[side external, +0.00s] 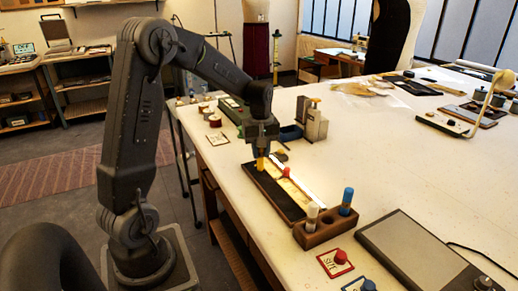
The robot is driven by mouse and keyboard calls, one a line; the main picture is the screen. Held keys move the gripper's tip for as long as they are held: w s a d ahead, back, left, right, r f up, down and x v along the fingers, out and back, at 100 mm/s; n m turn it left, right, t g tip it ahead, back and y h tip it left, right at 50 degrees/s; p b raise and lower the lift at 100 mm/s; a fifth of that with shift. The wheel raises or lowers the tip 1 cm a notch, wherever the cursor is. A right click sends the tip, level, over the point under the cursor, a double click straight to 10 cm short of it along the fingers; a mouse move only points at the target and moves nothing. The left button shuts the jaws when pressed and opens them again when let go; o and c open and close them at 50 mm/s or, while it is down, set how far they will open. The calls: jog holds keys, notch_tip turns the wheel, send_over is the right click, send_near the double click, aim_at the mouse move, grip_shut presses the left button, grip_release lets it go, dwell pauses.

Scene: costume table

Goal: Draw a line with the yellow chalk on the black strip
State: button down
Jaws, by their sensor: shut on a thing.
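My gripper (261,151) is pointed down over the far end of the black strip (275,194). It is shut on the yellow chalk (260,165), which hangs upright below the fingers. The chalk's lower end is at the strip's surface or just above it; I cannot tell whether they touch. The strip lies on the white table, running from the far left toward the near right. I can make out no yellow line on its visible part.
A wooden holder (318,236) with a white piece (312,212) and a blue piece (346,204) stands at the strip's near end. A red piece (285,173) lies beside the strip. A grey flat device (420,258) is at the near right. The table's middle is clear.

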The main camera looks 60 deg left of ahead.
jog(key=shift+d, duration=0.4)
jog(key=shift+s+d, duration=0.1)
jog(key=shift+d, duration=0.8)
jog(key=shift+d, duration=0.15)
jog(key=shift+d+f, duration=0.1)
jog(key=shift+d, duration=0.7)
jog(key=shift+d, duration=0.2)
jog(key=shift+d, duration=0.5)
notch_tip(320, 180, up, 6)
dwell(1.1)
